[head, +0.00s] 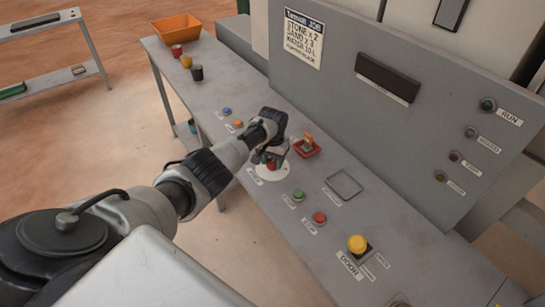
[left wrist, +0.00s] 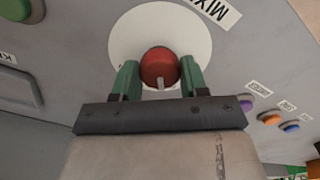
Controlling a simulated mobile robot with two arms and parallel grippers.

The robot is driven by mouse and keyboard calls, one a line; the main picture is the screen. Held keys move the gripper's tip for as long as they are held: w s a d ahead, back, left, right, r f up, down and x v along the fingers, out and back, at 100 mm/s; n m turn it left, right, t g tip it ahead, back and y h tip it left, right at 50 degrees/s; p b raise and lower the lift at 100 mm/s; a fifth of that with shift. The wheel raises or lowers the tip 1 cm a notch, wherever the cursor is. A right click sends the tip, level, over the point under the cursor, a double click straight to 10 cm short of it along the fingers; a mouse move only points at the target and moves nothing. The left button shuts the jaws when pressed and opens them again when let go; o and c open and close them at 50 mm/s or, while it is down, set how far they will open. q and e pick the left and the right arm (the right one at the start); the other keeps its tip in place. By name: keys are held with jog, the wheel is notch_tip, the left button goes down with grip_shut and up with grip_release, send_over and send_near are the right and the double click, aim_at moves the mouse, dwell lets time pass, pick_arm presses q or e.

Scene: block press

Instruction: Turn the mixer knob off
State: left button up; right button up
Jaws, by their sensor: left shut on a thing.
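The mixer knob is a round red knob with a pale pointer mark, set on a white disc on the grey panel. It shows between my fingers in the left wrist view (left wrist: 160,67), next to a label that begins "MIX" (left wrist: 212,8). My left gripper (left wrist: 160,80) has its green fingers shut on the knob's two sides. In the head view the left gripper (head: 271,158) is over the white disc (head: 272,173) and hides most of the knob. My right gripper is not in view.
A red tray (head: 306,149) with an orange piece stands right of the gripper. A green button (head: 298,194), a red button (head: 319,217) and a yellow door knob (head: 357,243) lie nearer. Cups and an orange bin (head: 177,28) stand at the far end. An upright panel (head: 420,125) rises behind.

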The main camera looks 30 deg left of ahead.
aim_at(272, 161)
pick_arm(q)
jog(key=shift+r+n+p, duration=0.1)
jog(key=shift+n+p, duration=0.2)
jog(key=shift+n, duration=0.7)
jog(key=shift+w, duration=0.1)
jog(key=o, duration=0.9)
jog(key=shift+r, duration=0.35)
notch_tip(272, 161, up, 10)
jog(key=shift+p, duration=0.3)
